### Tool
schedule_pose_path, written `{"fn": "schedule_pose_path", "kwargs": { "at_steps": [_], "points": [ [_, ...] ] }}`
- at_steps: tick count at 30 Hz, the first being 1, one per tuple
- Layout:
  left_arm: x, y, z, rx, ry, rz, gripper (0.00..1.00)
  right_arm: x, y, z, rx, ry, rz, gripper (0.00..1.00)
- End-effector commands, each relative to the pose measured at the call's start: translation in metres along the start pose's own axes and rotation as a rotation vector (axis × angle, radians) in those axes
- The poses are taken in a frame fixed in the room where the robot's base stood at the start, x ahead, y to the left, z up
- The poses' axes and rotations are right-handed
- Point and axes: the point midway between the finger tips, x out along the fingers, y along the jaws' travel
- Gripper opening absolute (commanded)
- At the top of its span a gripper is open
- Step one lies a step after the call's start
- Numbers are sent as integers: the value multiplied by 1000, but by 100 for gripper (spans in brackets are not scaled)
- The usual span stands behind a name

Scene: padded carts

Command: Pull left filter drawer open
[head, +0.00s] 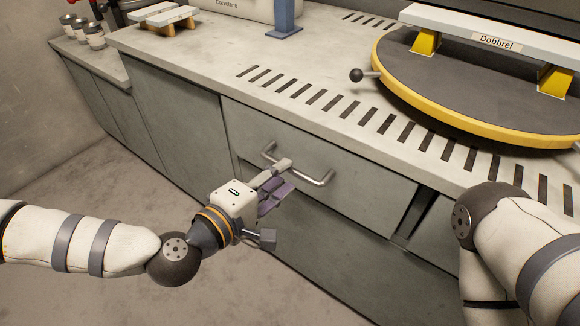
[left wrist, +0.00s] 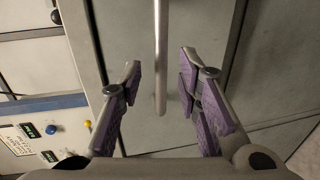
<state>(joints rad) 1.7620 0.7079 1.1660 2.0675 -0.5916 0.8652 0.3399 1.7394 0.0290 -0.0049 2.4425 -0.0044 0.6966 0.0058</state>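The drawer (head: 365,190) is a flat grey front under the counter and looks closed. Its handle (head: 305,176) is a silver horizontal bar. My left gripper (head: 281,179), with purple pads, is at the handle in the head view. In the left wrist view the gripper (left wrist: 160,68) is open, and the handle bar (left wrist: 160,45) runs between its two fingers, with gaps on both sides. Whether the fingertips reach past the bar is hard to tell. My right arm shows at the right of the head view; its gripper is out of frame.
The counter (head: 210,50) above has a row of dark slots. A round yellow-edged turntable (head: 470,100) with a black knob (head: 356,75) stands on it. Grey cabinet doors (head: 175,115) lie to the left. The floor (head: 110,185) in front is clear.

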Motion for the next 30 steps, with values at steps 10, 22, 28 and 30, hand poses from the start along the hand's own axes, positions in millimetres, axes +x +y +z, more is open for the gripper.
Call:
{"fn": "schedule_pose_path", "kwargs": {
  "at_steps": [10, 22, 28, 30],
  "points": [
    [40, -1, 0, -2, 0, -2, 31, 2, 0, 0, 0, -3, 0, 40],
    [40, -1, 0, -1, 0, -2, 0, 2, 0, 0, 0, -3, 0, 40],
    [40, -1, 0, -1, 0, -2, 0, 2, 0, 0, 0, -3, 0, 40],
    [39, -1, 0, -1, 0, -2, 0, 2, 0, 0, 0, -2, 0, 40]
  ]
}}
